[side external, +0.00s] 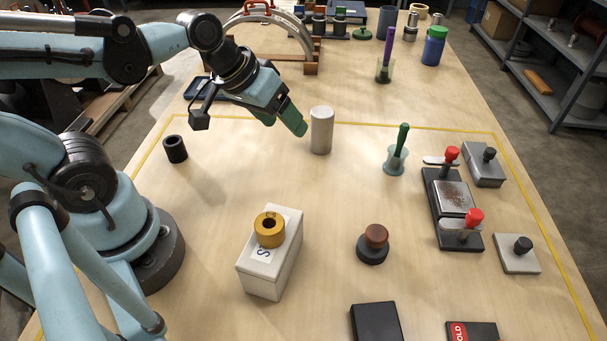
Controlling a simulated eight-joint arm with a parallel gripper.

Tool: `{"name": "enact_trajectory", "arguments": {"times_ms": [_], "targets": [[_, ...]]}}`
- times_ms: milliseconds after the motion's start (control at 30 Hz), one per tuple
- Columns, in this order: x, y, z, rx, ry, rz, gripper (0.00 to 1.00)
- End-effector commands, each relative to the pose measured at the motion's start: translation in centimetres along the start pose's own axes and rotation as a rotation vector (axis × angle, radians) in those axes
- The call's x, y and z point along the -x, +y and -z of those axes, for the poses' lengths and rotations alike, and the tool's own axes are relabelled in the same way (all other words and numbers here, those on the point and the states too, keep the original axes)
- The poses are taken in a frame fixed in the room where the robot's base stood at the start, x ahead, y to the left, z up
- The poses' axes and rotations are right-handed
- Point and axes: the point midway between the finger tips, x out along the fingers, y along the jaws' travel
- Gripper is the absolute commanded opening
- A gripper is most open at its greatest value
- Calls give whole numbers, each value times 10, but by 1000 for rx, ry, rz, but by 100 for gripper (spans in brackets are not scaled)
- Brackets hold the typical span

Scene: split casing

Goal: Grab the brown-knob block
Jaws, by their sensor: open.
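The brown-knob block (373,244) stands upright on the table right of centre, a round dark base with a brown wooden knob on top. My gripper (296,122) is in the upper middle of the side view, with green fingers angled down to the right. It is open, though the gap between the fingers is hard to see from this side. No object shows between the fingers. It is well behind and to the left of the brown-knob block, close to a grey cylinder (321,130) in the picture; whether they touch cannot be told.
A white box (270,269) with a brass ring (269,230) stands left of the brown-knob block. A red-knobbed clamp fixture (441,225) is to its right, and a cup with a green-handled tool (396,160) behind. A dark block (377,322) lies in front. Bare table surrounds the brown-knob block.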

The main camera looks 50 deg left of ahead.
Motion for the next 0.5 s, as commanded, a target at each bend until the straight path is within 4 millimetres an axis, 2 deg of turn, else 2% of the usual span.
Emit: {"name": "enact_trajectory", "arguments": {"times_ms": [200, 500], "targets": [[-24, 38, -1, 401, -224, -135, 69], [-53, 88, -8, 880, -613, -240, 69]]}}
